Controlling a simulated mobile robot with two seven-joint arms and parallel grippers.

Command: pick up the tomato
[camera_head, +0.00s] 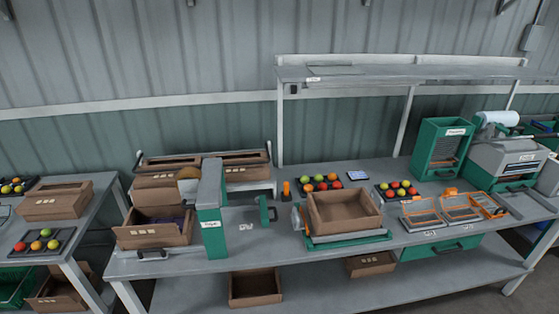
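Several red, orange, yellow and green tomatoes sit in black trays. One tray of tomatoes (320,179) is behind the open cardboard box on the main bench. Another tray of tomatoes (402,184) is to the right of that box. On the left table, a few tomatoes (45,232) sit in a tray near the front edge, and more tomatoes (18,179) sit in a tray at the back left. I cannot tell which tomato the task means. Neither of my grippers is in view.
An open cardboard box (340,226) rests on a green stand in mid-bench. A grey-and-green post (210,213) and a tilted box (150,237) stand left. A green bin (438,150) and machine (505,160) are right. A shelf (400,72) overhangs the bench's back. A gap separates the tables.

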